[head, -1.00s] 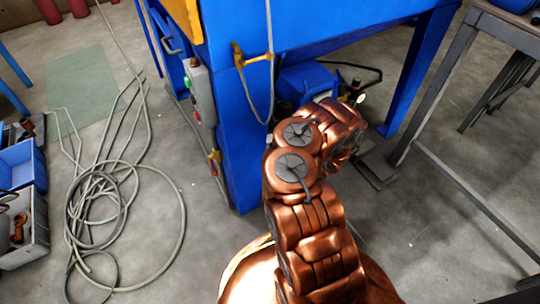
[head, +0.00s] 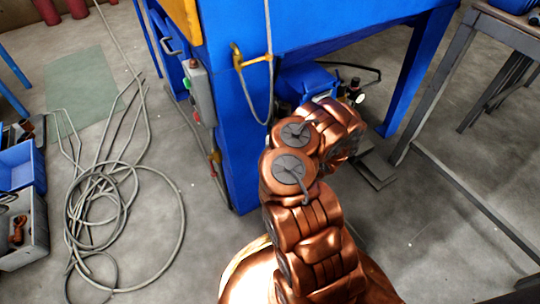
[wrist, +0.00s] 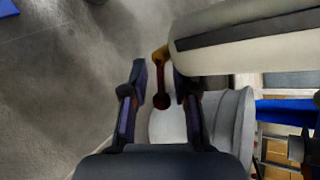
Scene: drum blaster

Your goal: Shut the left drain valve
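In the wrist view, a small valve handle (wrist: 161,84) with a yellow top and a dark red rounded end lies between the fingers of my gripper (wrist: 160,80). The fingers are spread, with a visible gap on both sides of the handle. The handle appears in front of a pale rounded body (wrist: 170,124). In the head view my copper arm hides my gripper and this handle. I cannot tell from the frames whether it is the left drain valve.
A blue machine frame (head: 236,165) stands ahead, with a yellow fitting (head: 252,61) and a button box (head: 199,92). A large pale cylinder (wrist: 245,42) is close to my gripper in the wrist view. A coiled hose (head: 178,238) lies on the floor at left. A metal table (head: 448,80) stands at right.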

